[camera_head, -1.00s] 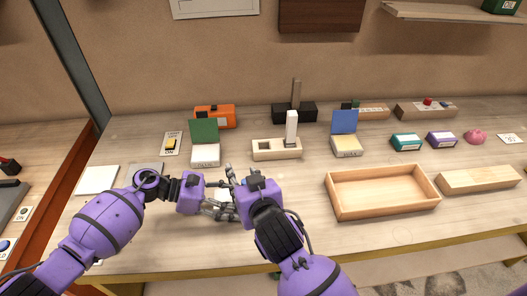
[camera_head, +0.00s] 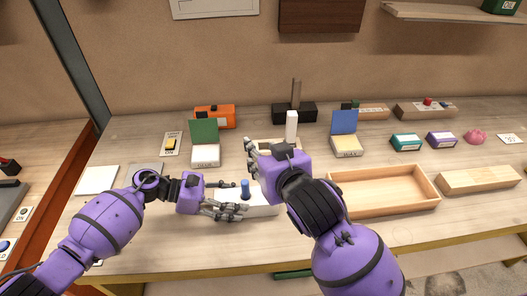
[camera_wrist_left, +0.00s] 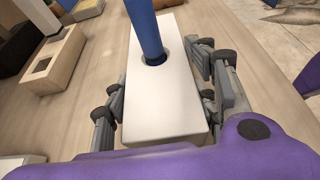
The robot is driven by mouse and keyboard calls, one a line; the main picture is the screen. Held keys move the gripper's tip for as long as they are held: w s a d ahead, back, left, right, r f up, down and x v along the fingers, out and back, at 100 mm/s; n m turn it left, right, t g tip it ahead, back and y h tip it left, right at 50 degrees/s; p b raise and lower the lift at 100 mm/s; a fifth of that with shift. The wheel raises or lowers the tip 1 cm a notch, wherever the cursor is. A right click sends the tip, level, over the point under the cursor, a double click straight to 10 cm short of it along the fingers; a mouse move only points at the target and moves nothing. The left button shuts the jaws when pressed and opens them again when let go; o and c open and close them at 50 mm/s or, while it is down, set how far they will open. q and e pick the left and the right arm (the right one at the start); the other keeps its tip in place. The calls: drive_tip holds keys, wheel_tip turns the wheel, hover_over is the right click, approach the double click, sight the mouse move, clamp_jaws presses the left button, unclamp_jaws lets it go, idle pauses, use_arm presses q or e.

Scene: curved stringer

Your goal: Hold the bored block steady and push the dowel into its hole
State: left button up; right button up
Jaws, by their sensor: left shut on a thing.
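The bored block (camera_head: 262,200) is a pale, long block lying near the front of the bench; it also shows in the left wrist view (camera_wrist_left: 160,100). My left gripper (camera_head: 236,198) is shut across it, with fingers on both long sides. The blue dowel (camera_head: 245,189) stands upright in the block's hole, its upper part sticking out; it also shows in the left wrist view (camera_wrist_left: 147,30). How deep it sits is hidden. My right gripper (camera_head: 252,157) is behind and right of the dowel, apart from it, with its fingers spread and empty.
A slotted wooden block with a white upright piece (camera_head: 292,125) stands just behind my right gripper. An empty wooden tray (camera_head: 384,211) lies to the right. Cards with green (camera_head: 204,131) and blue (camera_head: 344,122) panels stand behind.

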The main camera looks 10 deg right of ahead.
sight(224, 198)
use_arm(q)
drive_tip(key=o, duration=1.2)
drive_tip(key=o, duration=0.5)
drive_tip(key=shift+a, duration=0.1)
drive_tip(key=shift+v, duration=2.45)
drive_tip(key=v, duration=1.2)
